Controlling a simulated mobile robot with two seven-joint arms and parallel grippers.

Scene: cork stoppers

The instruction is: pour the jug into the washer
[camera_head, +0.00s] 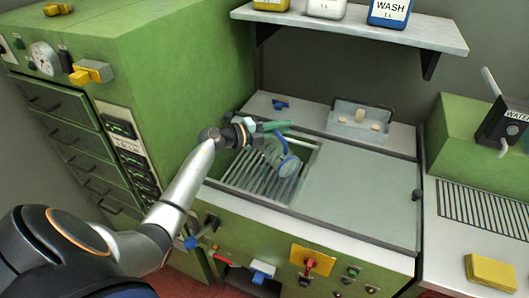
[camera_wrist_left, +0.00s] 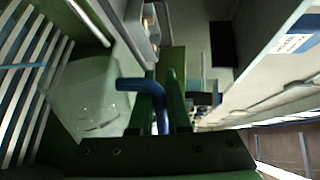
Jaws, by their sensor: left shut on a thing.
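The clear jug (camera_head: 271,158) with a blue rim is tipped over the open left part of the washer (camera_head: 360,200), its mouth toward the lower right. Slatted bars (camera_head: 243,172) show below it. My left gripper (camera_head: 275,127) is shut on the jug's blue handle, at the back edge of the opening. In the left wrist view the blue handle (camera_wrist_left: 130,84) sits between the green fingers (camera_wrist_left: 162,100), and the clear jug body (camera_wrist_left: 85,100) is left of them. I cannot tell whether liquid is in the jug or flowing. My right gripper is not in view.
A flat lid (camera_head: 360,190) covers the washer's right part. A tray (camera_head: 358,118) with several corks stands behind it. A shelf (camera_head: 370,30) with bottles hangs above. A green cabinet (camera_head: 190,70) rises close on the left.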

